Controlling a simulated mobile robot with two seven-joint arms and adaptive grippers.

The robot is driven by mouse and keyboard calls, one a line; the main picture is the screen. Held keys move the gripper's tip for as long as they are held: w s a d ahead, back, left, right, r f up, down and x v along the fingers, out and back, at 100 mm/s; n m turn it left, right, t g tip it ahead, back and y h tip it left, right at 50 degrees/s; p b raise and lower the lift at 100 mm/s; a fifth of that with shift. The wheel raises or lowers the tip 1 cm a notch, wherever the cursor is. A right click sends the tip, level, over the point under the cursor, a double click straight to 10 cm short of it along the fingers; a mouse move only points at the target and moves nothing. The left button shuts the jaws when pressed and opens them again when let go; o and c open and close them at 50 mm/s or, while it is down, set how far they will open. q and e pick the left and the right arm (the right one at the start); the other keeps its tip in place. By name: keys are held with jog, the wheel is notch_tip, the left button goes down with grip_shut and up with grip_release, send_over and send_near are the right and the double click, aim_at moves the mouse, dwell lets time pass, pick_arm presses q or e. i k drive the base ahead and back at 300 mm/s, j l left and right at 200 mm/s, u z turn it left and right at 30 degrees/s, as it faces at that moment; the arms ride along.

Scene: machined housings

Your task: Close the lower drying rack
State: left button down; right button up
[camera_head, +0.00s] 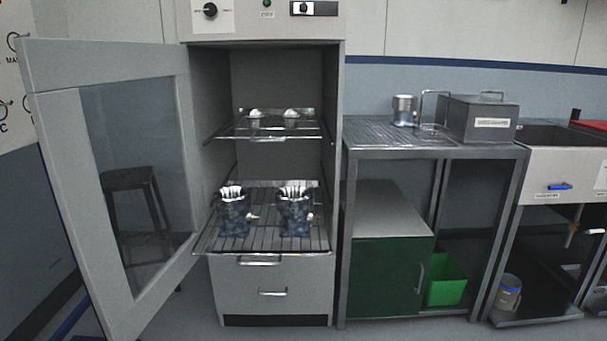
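The lower drying rack (265,243) is a wire shelf in the open grey cabinet. It sticks out past the cabinet's front, and a small handle (259,261) shows below its front edge. Two dark, shiny machined housings (234,214) and (294,213) stand upright on it side by side. The upper rack (268,129) sits higher inside the cabinet with two small metal parts on it. The cabinet door (118,170) with a glass pane stands wide open to the left. Neither of my grippers is in view.
Right of the cabinet stands a metal table (375,139) with a metal cup (404,111) and a grey box (479,118). A green bin (447,280) is beneath it. A sink (552,140) is at far right. The floor before the cabinet looks clear.

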aim_at(274, 183)
jog(key=i+l+z, duration=0.1)
jog(key=i+l, duration=1.15)
jog(key=l, duration=0.15)
jog(key=i+l, duration=0.35)
jog(key=l, duration=0.15)
jog(key=l+z, duration=0.05)
